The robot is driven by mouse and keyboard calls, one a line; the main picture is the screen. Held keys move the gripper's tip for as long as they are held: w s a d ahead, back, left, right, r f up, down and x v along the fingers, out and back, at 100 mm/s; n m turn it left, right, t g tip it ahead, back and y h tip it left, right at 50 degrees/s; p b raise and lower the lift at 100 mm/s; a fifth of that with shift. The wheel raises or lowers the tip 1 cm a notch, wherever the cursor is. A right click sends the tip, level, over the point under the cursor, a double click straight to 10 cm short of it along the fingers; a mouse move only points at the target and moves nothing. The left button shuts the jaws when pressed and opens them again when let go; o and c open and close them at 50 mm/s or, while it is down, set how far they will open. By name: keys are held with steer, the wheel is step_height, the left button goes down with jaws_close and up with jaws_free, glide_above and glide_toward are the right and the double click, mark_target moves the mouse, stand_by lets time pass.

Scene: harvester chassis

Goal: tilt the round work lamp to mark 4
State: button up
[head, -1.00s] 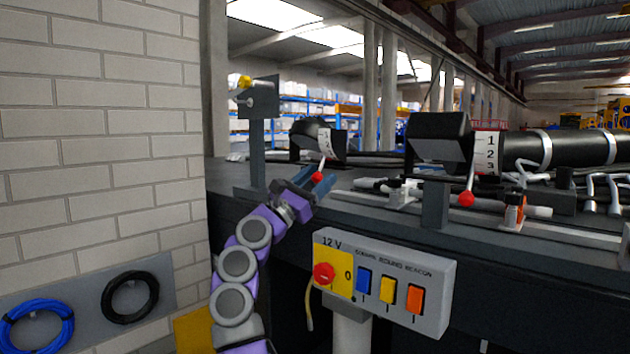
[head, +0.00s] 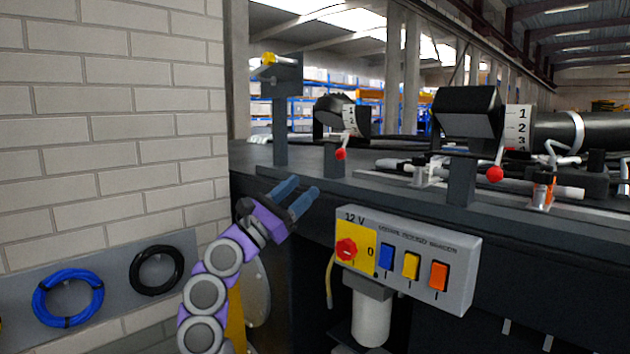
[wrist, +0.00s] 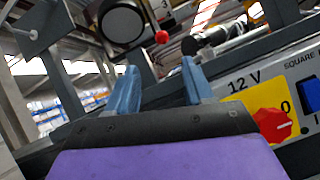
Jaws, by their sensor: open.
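The round work lamp (head: 328,112) is a dark housing on a post at the rail's left part. Beside it is a white number plate (head: 349,118), too small to read for its setting. Its lever ends in a red knob (head: 341,154). In the wrist view the lamp's round face (wrist: 122,22) and red knob (wrist: 162,36) show above the fingers, with a 3 on the plate. My gripper (head: 298,193) is open and empty, below and left of the knob, apart from it. It also shows in the wrist view (wrist: 158,72).
A square lamp (head: 467,111) with its own plate and red knob (head: 495,174) stands to the right. A 12 V switch box (head: 452,277) hangs below the rail, right of my gripper. A bracket with a yellow tip (head: 286,76) rises at left, near the brick wall (head: 110,130).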

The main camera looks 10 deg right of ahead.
steer(key=b+v, duration=0.1)
steer(key=v, duration=0.3)
steer(key=shift+d, duration=0.1)
